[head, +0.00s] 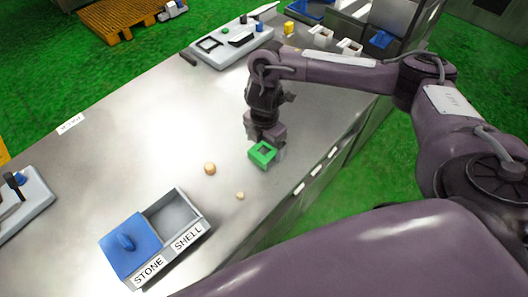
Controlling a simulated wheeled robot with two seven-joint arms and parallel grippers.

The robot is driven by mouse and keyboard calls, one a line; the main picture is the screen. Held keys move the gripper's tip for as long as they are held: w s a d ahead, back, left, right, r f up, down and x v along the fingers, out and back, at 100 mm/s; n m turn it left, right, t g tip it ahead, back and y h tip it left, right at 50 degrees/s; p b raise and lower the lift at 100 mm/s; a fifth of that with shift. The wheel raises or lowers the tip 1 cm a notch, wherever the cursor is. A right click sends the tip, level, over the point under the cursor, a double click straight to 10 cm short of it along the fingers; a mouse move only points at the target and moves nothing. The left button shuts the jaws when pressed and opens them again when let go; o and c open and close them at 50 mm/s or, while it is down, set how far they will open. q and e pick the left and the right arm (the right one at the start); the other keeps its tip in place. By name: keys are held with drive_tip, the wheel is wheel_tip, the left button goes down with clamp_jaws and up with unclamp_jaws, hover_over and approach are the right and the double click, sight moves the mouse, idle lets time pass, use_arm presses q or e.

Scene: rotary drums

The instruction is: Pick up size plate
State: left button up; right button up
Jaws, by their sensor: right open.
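The size plate appears to be the small green square piece (258,160) with a dark opening in its middle, near the right front edge of the metal table. My right gripper (268,145) reaches down over it from behind. Its fingers are beside the green piece, and one shows at its right side. The jaws are open. Whether they touch the piece cannot be told, and its far side is partly hidden by the gripper. My left gripper is out of view.
Two small tan pieces (210,169) (240,196) lie left of the plate. A box labelled STONE and SHELL (188,238) has a blue lid (130,246) over its left half. A white panel (232,44) and several bins stand at the back. The table's middle (150,130) is clear.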

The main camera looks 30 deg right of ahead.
wheel_tip(320, 180, down, 3)
drive_tip(key=shift+f+p, duration=0.2)
drive_tip(key=shift+p, duration=0.1)
drive_tip(key=c, duration=0.5)
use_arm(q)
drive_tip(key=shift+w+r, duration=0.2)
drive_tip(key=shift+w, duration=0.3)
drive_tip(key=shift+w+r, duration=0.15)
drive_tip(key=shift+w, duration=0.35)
use_arm(e)
drive_tip(key=c, duration=0.6)
drive_tip(key=shift+r, duration=0.15)
